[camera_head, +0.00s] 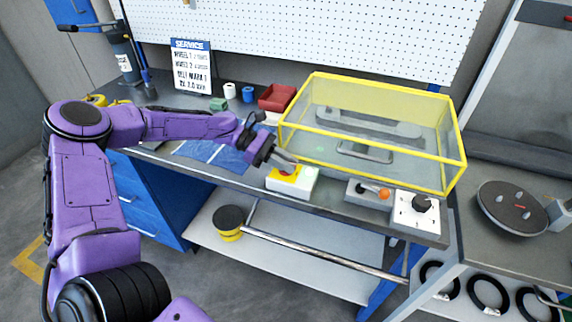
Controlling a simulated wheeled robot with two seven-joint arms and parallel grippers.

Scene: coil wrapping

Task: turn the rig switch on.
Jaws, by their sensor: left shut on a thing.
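My left gripper (283,163) comes in from the left over the bench's front edge. It is shut on the red knob (287,171) on top of a white box with a yellow top (298,183). The fingers partly hide the knob. To its right, a grey box with an orange-tipped lever (371,190) stands at the front edge. Right of that, a white box with a black rotary knob (416,209) stands near the corner. No label tells me which of these is the rig switch. My right gripper is out of view.
A clear case with yellow edges (455,160) stands behind the boxes, over grey fixtures. A red bin (277,98), small rolls and a service sign (191,66) stand at the back. A round dark plate (512,208) lies on the right table.

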